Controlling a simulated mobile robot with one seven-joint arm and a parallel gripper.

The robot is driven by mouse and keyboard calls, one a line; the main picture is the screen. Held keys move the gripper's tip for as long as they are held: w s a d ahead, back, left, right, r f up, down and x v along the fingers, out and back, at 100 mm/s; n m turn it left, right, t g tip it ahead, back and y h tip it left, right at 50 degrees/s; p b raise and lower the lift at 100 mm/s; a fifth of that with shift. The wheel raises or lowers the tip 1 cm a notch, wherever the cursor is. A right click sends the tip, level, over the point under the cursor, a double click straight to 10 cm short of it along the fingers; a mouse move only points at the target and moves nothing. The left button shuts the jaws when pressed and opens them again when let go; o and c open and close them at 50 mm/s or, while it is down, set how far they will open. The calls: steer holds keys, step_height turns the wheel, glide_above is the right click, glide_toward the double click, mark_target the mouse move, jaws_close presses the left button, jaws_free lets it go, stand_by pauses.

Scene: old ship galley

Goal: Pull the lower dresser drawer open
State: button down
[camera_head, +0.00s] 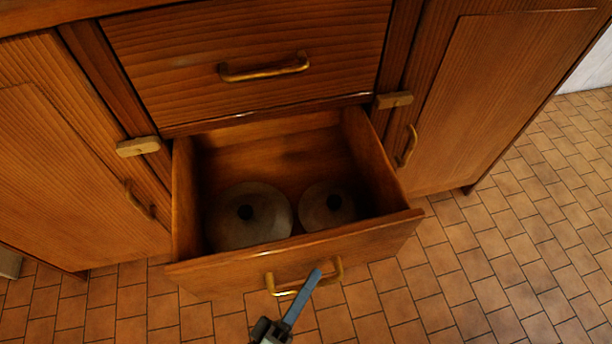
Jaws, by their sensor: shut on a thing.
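The lower dresser drawer (380,235) is pulled well out of the wooden dresser, and its inside shows. Two round grey lids with dark knobs lie in it, a larger lid (265,222) at left and a smaller lid (338,208) at right. The brass handle (337,272) is on the drawer's front. My gripper (311,283) is at the middle of this handle, shut on it. One bluish finger shows across the bar; the other finger is hidden.
The upper drawer (200,55) is shut, with a brass handle (265,71). Cupboard doors stand shut at left (60,170) and right (500,90), with wooden turn-latches (138,146) beside the drawers. The tiled floor (480,260) is clear at front and right.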

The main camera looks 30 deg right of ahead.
stand_by(0.3)
steer(key=c, duration=0.8)
jaws_free()
steer(key=shift+c, duration=0.2)
steer(key=shift+s, duration=0.1)
steer(key=v, duration=1.3)
steer(key=shift+p, duration=0.45)
